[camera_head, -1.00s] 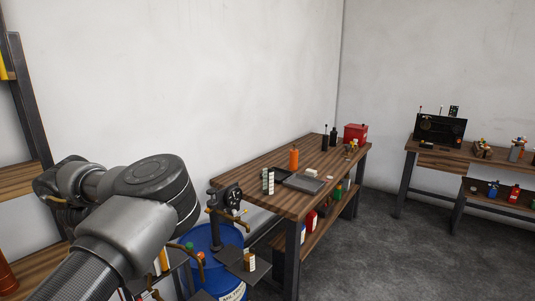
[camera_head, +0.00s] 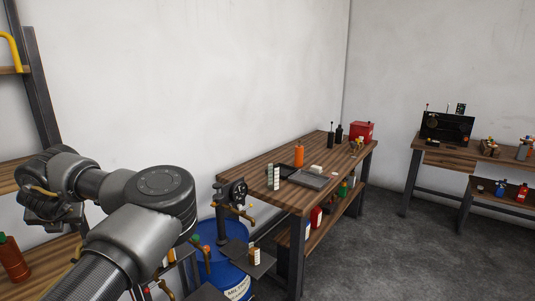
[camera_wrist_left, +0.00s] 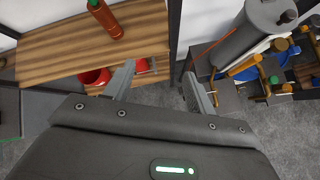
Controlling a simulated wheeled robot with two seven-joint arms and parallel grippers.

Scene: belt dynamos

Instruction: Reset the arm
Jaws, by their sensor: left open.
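My left arm comes in from the lower left of the head view and bends back toward the wooden shelf at the left. My left gripper shows in the left wrist view (camera_wrist_left: 162,85) with its two fingers well apart and nothing between them. It points down past the edge of a wooden shelf board (camera_wrist_left: 60,50), above the grey floor. In the head view its fingertips are not clear. My right gripper is not in view.
A red-orange bottle (camera_head: 14,260) stands on the left shelf. A blue barrel (camera_head: 215,240) stands beside a wooden workbench (camera_head: 255,172) holding an orange bottle (camera_head: 299,156) and a red box (camera_head: 361,131). Another bench (camera_head: 450,160) is at right. The floor (camera_head: 370,250) between is clear.

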